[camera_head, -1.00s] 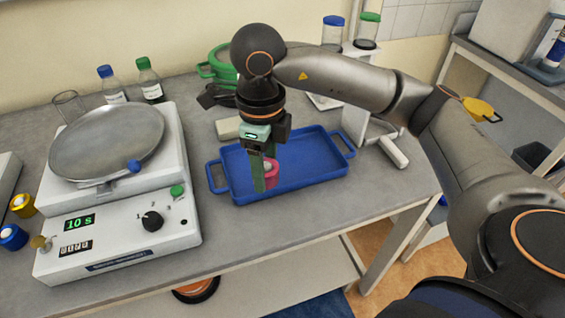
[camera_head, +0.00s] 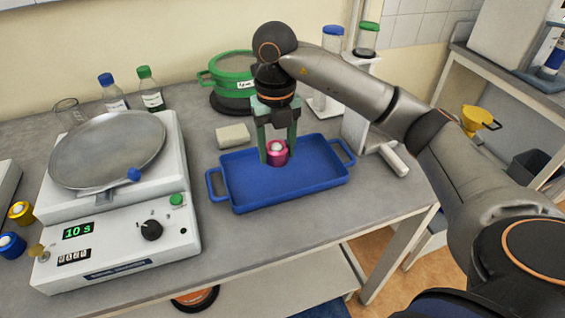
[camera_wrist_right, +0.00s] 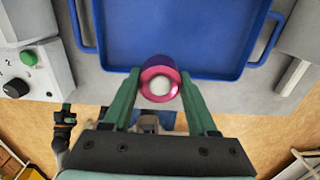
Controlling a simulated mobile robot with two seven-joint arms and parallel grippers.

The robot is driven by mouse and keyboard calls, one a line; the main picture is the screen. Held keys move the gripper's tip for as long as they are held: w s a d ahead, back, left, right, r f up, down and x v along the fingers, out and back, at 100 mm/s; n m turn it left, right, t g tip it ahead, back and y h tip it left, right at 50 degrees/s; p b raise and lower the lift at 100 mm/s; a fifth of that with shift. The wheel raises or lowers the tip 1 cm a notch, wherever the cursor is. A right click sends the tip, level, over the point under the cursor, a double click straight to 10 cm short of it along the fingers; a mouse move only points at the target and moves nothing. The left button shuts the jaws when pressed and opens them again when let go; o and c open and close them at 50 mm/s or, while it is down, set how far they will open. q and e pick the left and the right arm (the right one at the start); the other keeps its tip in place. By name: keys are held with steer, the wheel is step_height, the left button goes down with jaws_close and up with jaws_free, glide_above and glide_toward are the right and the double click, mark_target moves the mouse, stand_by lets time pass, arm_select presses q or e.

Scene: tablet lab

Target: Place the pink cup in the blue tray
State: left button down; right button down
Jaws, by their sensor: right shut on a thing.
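The pink cup (camera_head: 277,154) has a white round thing inside it. My right gripper (camera_head: 278,147) is shut on the cup, one green finger on each side, and the cup looks upright. In the head view the cup overlaps the back middle of the blue tray (camera_head: 315,172). In the right wrist view the cup (camera_wrist_right: 160,84) overlaps the tray's near rim (camera_wrist_right: 205,74), which suggests it is held above the tray; the exact height is unclear. My left gripper (camera_wrist_right: 66,117) seems to show small at the lower left of that view; its jaws are unclear.
A white device with a round plate (camera_head: 108,150) stands left of the tray. A white stand (camera_head: 357,125) is at the back right. The tray holds nothing else visible.

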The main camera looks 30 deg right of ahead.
glide_above(282, 172)
steer(key=f, duration=0.5)
steer(key=shift+s+a+f, duration=0.1)
steer(key=shift+s+a, duration=0.15)
steer(key=shift+w+d+f+p, duration=0.15)
steer(key=shift+f+p, duration=0.15)
steer(key=shift+f, duration=0.7)
steer(key=shift+w+d+f+p, duration=0.1)
steer(key=shift+f+p, duration=0.15)
steer(key=shift+f, duration=0.7)
steer(key=shift+f, duration=0.15)
steer(key=shift+c, duration=1)
jaws_free()
step_height(282, 172, up, 12)
steer(key=shift+r+b, duration=0.2)
steer(key=shift+b, duration=0.2)
